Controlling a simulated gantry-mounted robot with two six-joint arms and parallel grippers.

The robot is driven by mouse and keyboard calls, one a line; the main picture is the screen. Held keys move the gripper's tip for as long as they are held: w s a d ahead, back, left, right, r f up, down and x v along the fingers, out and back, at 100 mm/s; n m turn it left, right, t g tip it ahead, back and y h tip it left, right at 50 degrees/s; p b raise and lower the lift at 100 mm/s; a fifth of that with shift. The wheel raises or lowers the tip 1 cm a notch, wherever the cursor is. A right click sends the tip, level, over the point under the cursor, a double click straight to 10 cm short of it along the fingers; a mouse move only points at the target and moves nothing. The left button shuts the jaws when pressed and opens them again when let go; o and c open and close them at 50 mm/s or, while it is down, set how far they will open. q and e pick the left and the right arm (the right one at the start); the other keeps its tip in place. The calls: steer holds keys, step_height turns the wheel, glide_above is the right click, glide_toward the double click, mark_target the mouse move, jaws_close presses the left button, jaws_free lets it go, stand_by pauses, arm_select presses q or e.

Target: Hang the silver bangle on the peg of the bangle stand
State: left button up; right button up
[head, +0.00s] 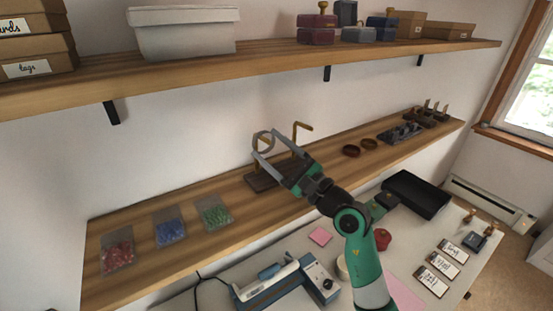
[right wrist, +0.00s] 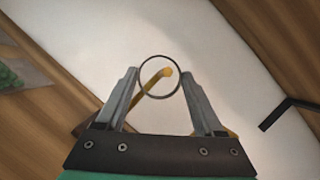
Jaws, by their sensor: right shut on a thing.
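The silver bangle (right wrist: 141,80) is a thin ring held between the fingertips of my right gripper (right wrist: 159,74). In the head view the bangle (head: 254,138) is up in the air at the tips of the right gripper (head: 264,146). The bangle stand has a dark wooden base (head: 262,182) on the lower shelf and a brass peg (head: 301,128) with a bent top. In the head view the bangle is left of the peg top, with a gap. In the right wrist view the peg's tip (right wrist: 166,72) shows inside the ring's outline. My left gripper is not in view.
Bags of red (head: 117,256), blue (head: 169,232) and green beads (head: 215,216) lie left on the lower shelf (head: 135,217). Brown bangles (head: 351,151) and dark holders (head: 401,133) sit right. The upper shelf (head: 280,64) overhangs behind. A cluttered desk is below.

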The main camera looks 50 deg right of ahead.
steer(key=shift+f, duration=0.35)
steer(key=o, duration=1.4)
steer(key=shift+c, duration=0.2)
steer(key=v, duration=1.1)
steer(key=shift+s, duration=0.25)
